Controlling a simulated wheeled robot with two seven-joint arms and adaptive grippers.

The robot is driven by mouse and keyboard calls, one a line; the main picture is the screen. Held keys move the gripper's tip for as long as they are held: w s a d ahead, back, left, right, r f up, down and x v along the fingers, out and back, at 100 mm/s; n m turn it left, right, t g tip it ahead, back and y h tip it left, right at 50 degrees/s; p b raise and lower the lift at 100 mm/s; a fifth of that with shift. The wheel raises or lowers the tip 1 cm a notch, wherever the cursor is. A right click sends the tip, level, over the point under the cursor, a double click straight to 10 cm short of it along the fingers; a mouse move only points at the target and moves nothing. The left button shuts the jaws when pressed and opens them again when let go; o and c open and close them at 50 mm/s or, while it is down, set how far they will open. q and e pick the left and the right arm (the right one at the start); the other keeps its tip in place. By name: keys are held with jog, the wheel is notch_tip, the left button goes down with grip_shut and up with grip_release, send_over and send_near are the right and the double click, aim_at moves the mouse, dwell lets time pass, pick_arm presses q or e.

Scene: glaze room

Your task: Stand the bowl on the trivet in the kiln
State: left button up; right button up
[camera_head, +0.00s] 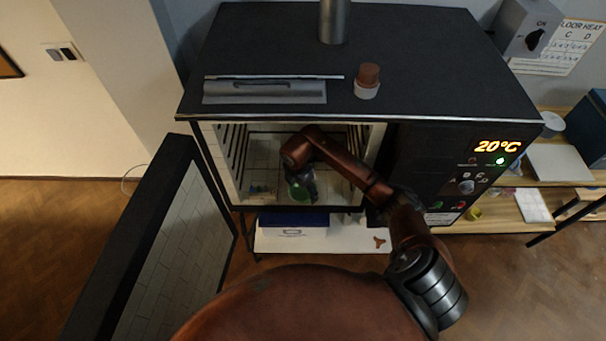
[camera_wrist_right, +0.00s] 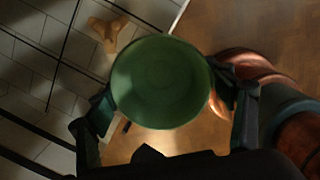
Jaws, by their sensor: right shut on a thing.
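The green bowl (camera_head: 300,192) is inside the open kiln (camera_head: 345,207), near its front. My right gripper (camera_head: 304,179) reaches in through the opening and is shut on the bowl. In the right wrist view the round green bowl (camera_wrist_right: 160,82) sits between the two fingers (camera_wrist_right: 172,112). A tan three-armed trivet (camera_wrist_right: 107,32) shows beyond the bowl at the upper left, apart from it, against pale tiles. In the head view a brown three-armed piece (camera_head: 380,241) lies on the white shelf below the kiln; I cannot tell whether it is the same one. My left gripper is out of view.
The kiln door (camera_head: 158,250) stands open at the left. Rack bars (camera_head: 236,150) line the kiln's side wall. Small coloured things (camera_head: 262,190) are on the kiln floor left of the bowl. A blue box (camera_head: 292,219) is below the kiln. A wooden table (camera_head: 500,213) stands right.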

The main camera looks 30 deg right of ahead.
jog(key=w+d+p, duration=0.1)
jog(key=w+d, duration=0.4)
jog(key=w, duration=0.4)
jog(key=f, duration=0.2)
jog(key=f+p, duration=0.1)
jog(key=f, duration=0.3)
jog(key=shift+w+d+f, duration=0.25)
jog(key=shift+w+d, duration=0.05)
jog(key=shift+d, duration=0.1)
jog(key=shift+w+d+f, duration=0.1)
jog(key=shift+w, duration=0.1)
jog(key=shift+f, duration=0.15)
jog(key=o, duration=0.9)
jog(key=shift+d+f, duration=0.1)
jog(key=shift+f, duration=0.1)
jog(key=o, duration=0.5)
jog(key=shift+r, duration=0.2)
